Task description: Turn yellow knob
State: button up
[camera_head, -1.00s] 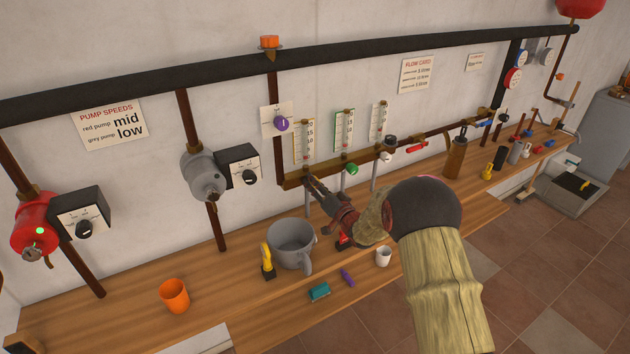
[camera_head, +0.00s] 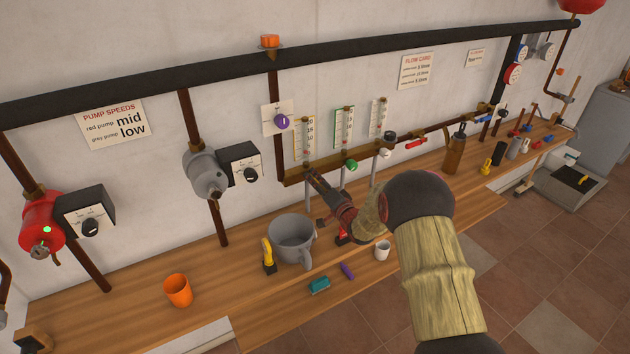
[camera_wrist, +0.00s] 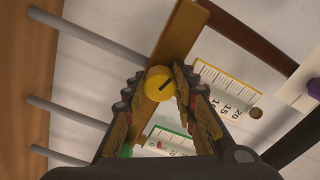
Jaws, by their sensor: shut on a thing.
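The yellow knob (camera_wrist: 158,83) is round with a dark slot mark. It sits on the brown manifold bar (camera_wrist: 180,38) in the wrist view. My gripper (camera_wrist: 160,84) has a finger on each side of the knob and is shut on it. In the head view my gripper (camera_head: 314,176) reaches to the bar just below the yellow-framed gauge (camera_head: 304,138), and it hides the knob there. That gauge also shows in the wrist view (camera_wrist: 227,90).
A green knob (camera_head: 350,165) and a white knob (camera_head: 385,153) lie to the right along the bar. A purple knob (camera_head: 281,122) is up to the left.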

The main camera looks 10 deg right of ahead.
jog(key=o, duration=1.2)
jog(key=shift+c, duration=0.2)
jog(key=v, duration=1.2)
